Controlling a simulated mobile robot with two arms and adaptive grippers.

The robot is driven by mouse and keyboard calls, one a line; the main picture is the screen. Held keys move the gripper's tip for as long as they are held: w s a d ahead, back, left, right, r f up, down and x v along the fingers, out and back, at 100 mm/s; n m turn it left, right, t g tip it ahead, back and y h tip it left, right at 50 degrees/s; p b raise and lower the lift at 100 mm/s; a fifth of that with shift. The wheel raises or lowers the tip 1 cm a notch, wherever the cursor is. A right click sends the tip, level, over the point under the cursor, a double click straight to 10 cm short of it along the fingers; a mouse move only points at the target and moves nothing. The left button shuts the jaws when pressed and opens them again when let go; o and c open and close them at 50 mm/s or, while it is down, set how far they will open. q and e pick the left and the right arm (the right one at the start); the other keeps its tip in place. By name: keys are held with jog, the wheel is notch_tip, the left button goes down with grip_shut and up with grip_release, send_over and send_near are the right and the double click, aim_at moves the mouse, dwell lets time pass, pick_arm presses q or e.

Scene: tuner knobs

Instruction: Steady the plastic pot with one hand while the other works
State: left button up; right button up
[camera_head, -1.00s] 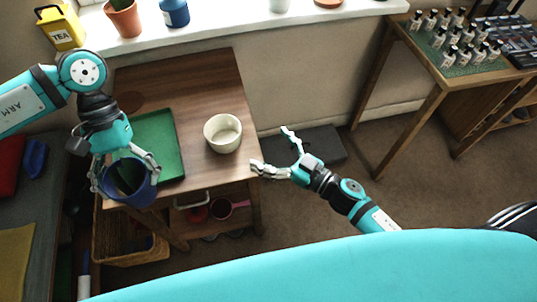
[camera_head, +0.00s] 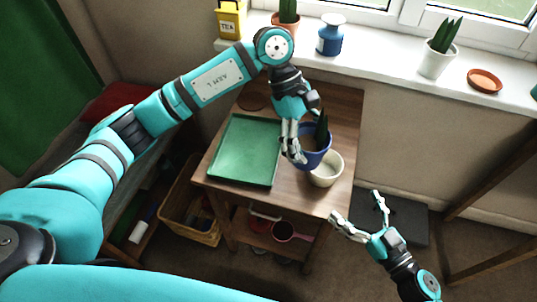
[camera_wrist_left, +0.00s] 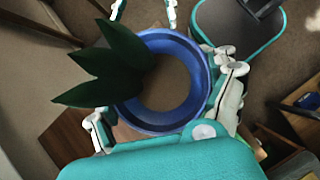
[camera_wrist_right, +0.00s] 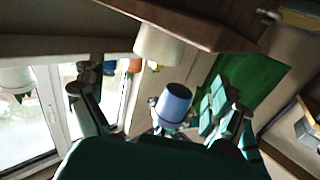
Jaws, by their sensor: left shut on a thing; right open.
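My left gripper (camera_head: 299,148) is shut on a blue pot (camera_head: 316,158) with a green spiky plant (camera_head: 321,130) in it. The left wrist view shows the blue rim (camera_wrist_left: 200,75), brown inside and dark leaves (camera_wrist_left: 112,66) between my fingers. A cream-white pot (camera_head: 327,172) stands on the wooden table, just in front of the blue pot and partly overlapped by it. In the right wrist view the blue pot (camera_wrist_right: 173,104) shows apart from the cream pot (camera_wrist_right: 158,48). My right gripper (camera_head: 356,206) is open and empty, off the table's right edge.
A green tray (camera_head: 236,172) lies on the table's left part. The table (camera_head: 345,110) has a lower shelf with a dark red pan (camera_head: 285,232). A basket (camera_head: 185,215) stands at its left. The windowsill behind holds a yellow tea tin (camera_head: 229,20), a blue jar (camera_head: 330,38) and potted plants.

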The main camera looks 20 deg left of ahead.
aim_at(334, 179)
pick_arm(q)
jog(key=w+d+r+n+t, duration=0.2)
jog(key=w+d+n+t, duration=0.2)
jog(key=n, duration=0.5)
jog(key=shift+w+d+r, duration=0.3)
jog(key=shift+w+r, duration=0.05)
jog(key=shift+w, duration=0.35)
pick_arm(e)
jog(key=x, duration=1.2)
jog(key=shift+c, duration=0.4)
jog(key=c, duration=0.9)
pick_arm(q)
jog(key=shift+m, duration=0.3)
notch_tip(334, 179, down, 11)
jog(key=shift+f, duration=0.1)
